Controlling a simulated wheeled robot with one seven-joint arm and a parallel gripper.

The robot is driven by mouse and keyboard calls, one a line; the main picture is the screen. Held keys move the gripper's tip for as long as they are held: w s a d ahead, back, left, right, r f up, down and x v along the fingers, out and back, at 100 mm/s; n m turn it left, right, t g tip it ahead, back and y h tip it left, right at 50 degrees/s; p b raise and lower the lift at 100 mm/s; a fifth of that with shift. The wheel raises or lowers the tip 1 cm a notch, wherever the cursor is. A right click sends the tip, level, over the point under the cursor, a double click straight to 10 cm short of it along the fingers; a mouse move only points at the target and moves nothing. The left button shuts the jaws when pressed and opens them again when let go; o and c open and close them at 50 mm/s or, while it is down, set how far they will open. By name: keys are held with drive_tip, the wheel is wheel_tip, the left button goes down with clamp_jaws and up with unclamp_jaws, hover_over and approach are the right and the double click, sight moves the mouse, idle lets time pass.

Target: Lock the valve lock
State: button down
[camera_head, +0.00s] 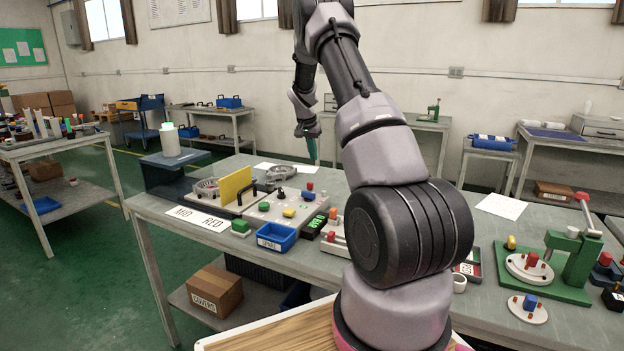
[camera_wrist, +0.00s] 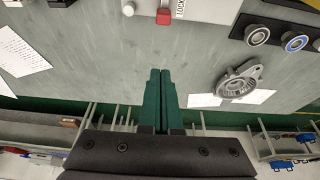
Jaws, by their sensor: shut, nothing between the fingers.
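A red block (camera_wrist: 163,18) sits at the edge of a pale grey panel, beside a white label that seems to read LOCK (camera_wrist: 179,8), in the wrist view. It is probably the red-topped part (camera_head: 309,187) at the far right of the panel (camera_head: 262,212) in the head view. Whether it is locked cannot be told. My gripper (camera_head: 313,150) hangs above the far side of the table, behind the panel. Its green fingers (camera_wrist: 158,76) are together and empty, apart from the red block.
A metal alternator housing (camera_wrist: 236,84) lies on the table beside my gripper, with bearings (camera_wrist: 258,35) near it. A yellow plate (camera_head: 236,186) stands upright by the panel. A blue bin (camera_head: 276,236) stands in front. Bare tabletop lies around the fingers.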

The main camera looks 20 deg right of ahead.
sight(310, 183)
wheel_tip(310, 183, down, 9)
drive_tip(key=shift+s+a+f, duration=0.2)
drive_tip(key=shift+s+a, duration=0.05)
idle(0.8)
drive_tip(key=shift+s+a, duration=0.75)
drive_tip(key=shift+a, duration=0.2)
